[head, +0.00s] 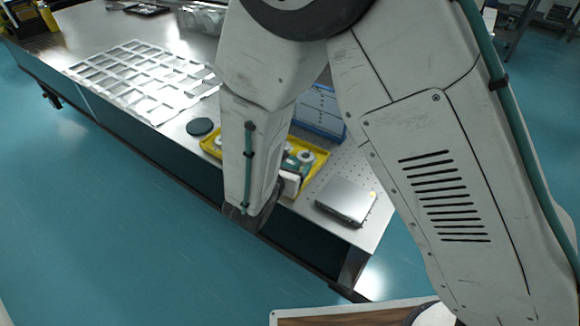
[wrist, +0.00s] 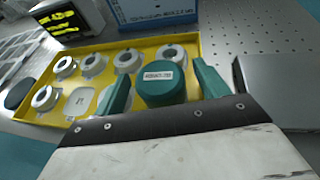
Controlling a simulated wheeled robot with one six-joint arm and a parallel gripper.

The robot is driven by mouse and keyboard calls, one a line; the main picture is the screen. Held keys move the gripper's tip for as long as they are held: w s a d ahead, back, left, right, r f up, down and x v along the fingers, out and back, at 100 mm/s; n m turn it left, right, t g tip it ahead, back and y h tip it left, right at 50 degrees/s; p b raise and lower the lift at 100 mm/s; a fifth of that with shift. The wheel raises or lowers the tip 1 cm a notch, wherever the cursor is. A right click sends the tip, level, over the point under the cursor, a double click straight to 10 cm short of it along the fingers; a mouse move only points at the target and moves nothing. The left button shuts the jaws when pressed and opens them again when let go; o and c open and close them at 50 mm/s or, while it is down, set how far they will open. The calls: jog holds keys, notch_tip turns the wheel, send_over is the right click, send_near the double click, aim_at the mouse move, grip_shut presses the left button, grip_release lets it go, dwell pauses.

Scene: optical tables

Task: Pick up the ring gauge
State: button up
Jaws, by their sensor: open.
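Several silver ring-shaped pieces lie in a yellow tray; one at the back right (wrist: 172,54) and one at the left (wrist: 46,96) look like ring gauges. I cannot tell which one the task names. My gripper (wrist: 160,70) has its two teal fingers spread, over the front right part of the tray. A round teal piece with a white label (wrist: 165,86) shows between the fingers; I cannot tell whether they touch it. In the head view my gripper (head: 296,168) is low over the yellow tray (head: 210,146), partly hidden by my arm.
A grey flat box (head: 346,200) lies right of the tray; its side is close to my right finger in the wrist view. A blue drawer cabinet (head: 318,108) stands behind. A dark disc (head: 200,127) and a pale grid rack (head: 145,80) lie to the left.

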jog(key=shift+x, duration=1.1)
jog(key=c, duration=1.3)
